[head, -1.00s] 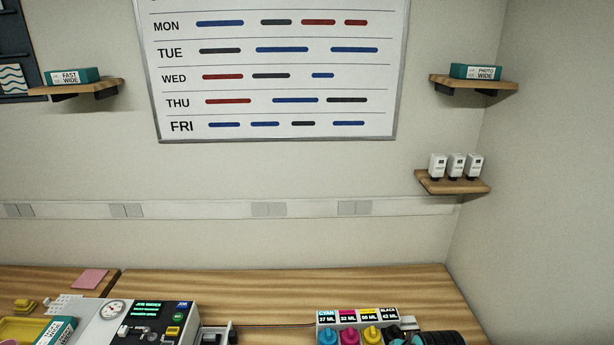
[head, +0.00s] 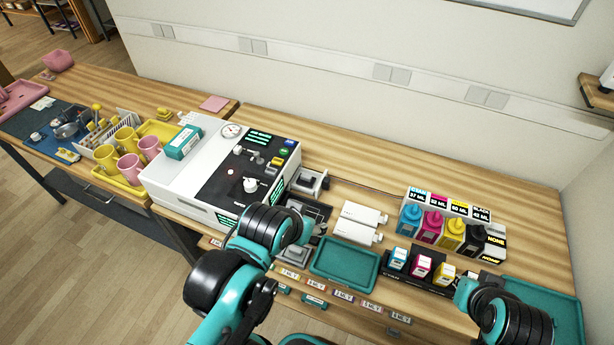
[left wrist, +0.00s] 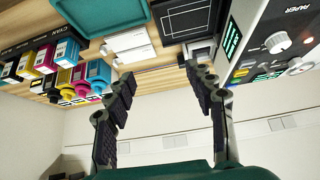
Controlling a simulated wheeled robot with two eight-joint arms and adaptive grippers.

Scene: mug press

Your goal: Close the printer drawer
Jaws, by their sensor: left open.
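The printer (head: 185,160) is a white and black machine with a gauge and lit screens, left of centre on the bench. A dark flat platen (head: 318,211), which seems to be its drawer, sticks out on its right side, partly hidden by my left arm. The left wrist view shows a black platen with white lines (left wrist: 183,17) beside the printer's panel (left wrist: 268,50). My left gripper (left wrist: 160,80) is open and empty, its fingers apart from the platen. In the head view my left wrist hides the gripper. My right arm shows at lower right, its gripper out of view.
White boxes (head: 358,222), a teal tray (head: 345,262) and small ink boxes (head: 421,267) lie right of the printer. Ink bottles (head: 432,226) stand behind them. Mugs (head: 128,140) in a yellow tray are at left. The bench behind the white boxes is mostly clear.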

